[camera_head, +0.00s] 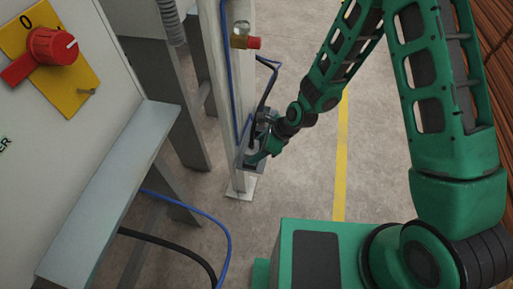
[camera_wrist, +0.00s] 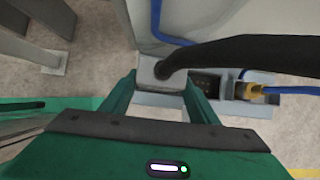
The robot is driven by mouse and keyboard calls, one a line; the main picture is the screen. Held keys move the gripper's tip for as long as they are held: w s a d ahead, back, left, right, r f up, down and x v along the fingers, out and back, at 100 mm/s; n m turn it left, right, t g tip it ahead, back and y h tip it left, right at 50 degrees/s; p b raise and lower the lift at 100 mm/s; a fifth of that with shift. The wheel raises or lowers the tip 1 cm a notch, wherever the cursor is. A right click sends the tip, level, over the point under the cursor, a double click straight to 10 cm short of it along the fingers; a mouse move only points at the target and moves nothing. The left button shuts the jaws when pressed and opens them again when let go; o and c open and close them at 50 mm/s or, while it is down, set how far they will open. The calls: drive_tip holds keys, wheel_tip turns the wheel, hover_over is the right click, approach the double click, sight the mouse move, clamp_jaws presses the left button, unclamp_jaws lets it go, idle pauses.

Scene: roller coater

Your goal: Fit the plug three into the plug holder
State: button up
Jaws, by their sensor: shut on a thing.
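My gripper (camera_head: 262,150) is beside the lower part of the white post. In the wrist view my gripper (camera_wrist: 160,84) has its two fingers on either side of a grey plug (camera_wrist: 148,72) and is shut on it. A thick black cable (camera_wrist: 215,50) runs from this plug to the right. The grey plug holder (camera_wrist: 262,106) is just beyond the fingers, with a dark socket row (camera_wrist: 205,82) to the right of the plug. The cable and a finger hide part of the holder. I cannot tell whether the held plug touches the holder or sits in it.
A yellow plug (camera_wrist: 247,91) with a blue cable sits at the holder's right. The white post (camera_head: 212,80) carries a red-tipped fitting (camera_head: 252,42). A cabinet with a red switch (camera_head: 52,46) stands left. Blue and black cables hang below it. Floor right of the post is clear.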

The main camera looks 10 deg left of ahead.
drive_tip(key=shift+f, duration=0.8)
drive_tip(key=o, duration=1.4)
drive_tip(key=v, duration=1)
drive_tip(key=shift+d+r, duration=0.2)
drive_tip(key=shift+r, duration=0.1)
